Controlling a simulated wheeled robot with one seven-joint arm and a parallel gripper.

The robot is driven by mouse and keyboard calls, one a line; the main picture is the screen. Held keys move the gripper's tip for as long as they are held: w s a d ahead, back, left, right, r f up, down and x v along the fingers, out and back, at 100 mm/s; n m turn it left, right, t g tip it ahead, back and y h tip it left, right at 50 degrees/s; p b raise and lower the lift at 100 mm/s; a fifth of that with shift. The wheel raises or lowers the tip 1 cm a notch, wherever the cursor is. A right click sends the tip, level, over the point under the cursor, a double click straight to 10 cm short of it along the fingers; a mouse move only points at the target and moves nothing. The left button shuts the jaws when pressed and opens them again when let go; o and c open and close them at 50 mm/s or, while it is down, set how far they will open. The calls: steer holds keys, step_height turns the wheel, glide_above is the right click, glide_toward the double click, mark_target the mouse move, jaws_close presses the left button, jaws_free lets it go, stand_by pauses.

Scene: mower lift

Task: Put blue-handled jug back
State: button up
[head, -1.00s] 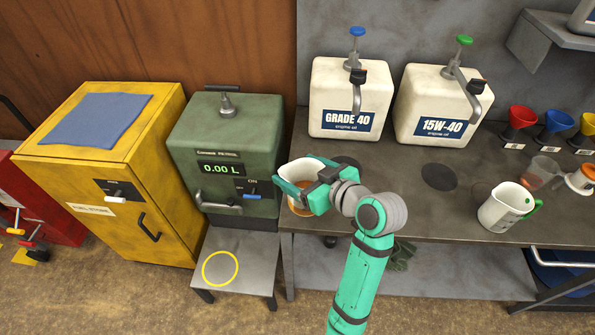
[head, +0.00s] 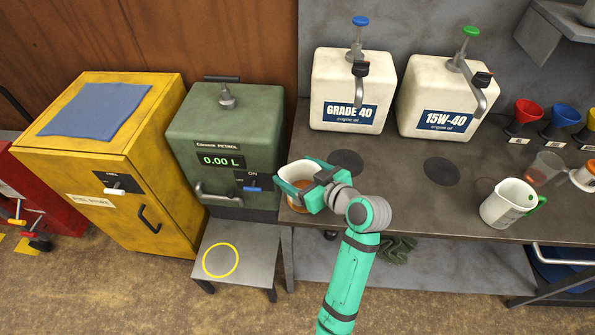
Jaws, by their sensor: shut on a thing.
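My gripper (head: 305,184) is shut on a pale jug (head: 293,171) with amber liquid inside. The jug is at the left end of the grey workbench, by the green petrol dispenser. Its handle is hidden by my gripper, so its colour does not show. I cannot tell whether the jug touches the bench. A second pale jug (head: 506,204) with a green handle stands on the bench at right.
The GRADE 40 dispenser (head: 350,88) has a blue knob; the 15W-40 dispenser (head: 440,97) has a green one. Bare dark discs (head: 346,163) lie before both. The green petrol dispenser (head: 222,135) reads 0.00 L. A low stand (head: 250,257) with a yellow ring is empty.

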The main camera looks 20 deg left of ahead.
mark_target(311, 179)
steer(key=shift+f, duration=0.1)
steer(key=o, duration=1.4)
steer(key=shift+o, duration=0.2)
steer(key=shift+d+r, duration=0.2)
steer(key=v, duration=1.1)
steer(key=shift+s+d+r, duration=0.15)
steer(key=shift+d, duration=0.1)
